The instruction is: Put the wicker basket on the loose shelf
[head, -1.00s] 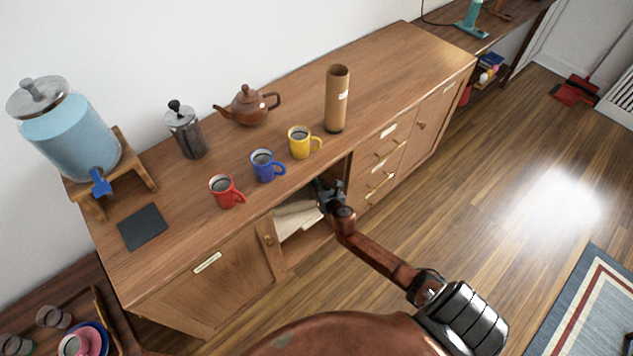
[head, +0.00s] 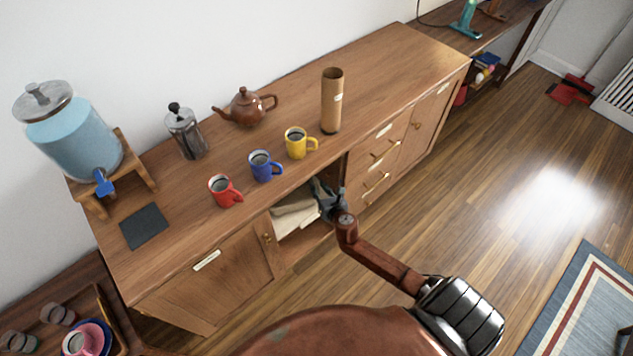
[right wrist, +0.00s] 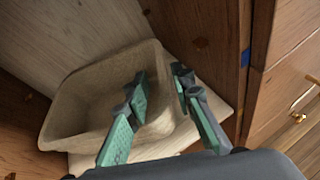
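The wicker basket (right wrist: 82,105) is beige and sits inside the open cabinet bay; in the head view only part of it (head: 291,203) shows under the cabinet top. A pale board, seemingly the loose shelf (right wrist: 223,106), shows under and beside the basket in the right wrist view. My right gripper (right wrist: 162,84) is open at the basket's right rim. One finger is over the basket's inside and the other is at the rim's outer side; contact cannot be told. The right gripper also shows at the bay opening in the head view (head: 331,198). My left gripper is not in view.
The bay lies between a left cabinet door (head: 215,277) and drawers (head: 375,165). Red (head: 222,191), blue (head: 263,167) and yellow (head: 297,144) mugs stand on the cabinet top (head: 400,75) above it, near a cardboard tube (head: 331,103). Floor in front is clear.

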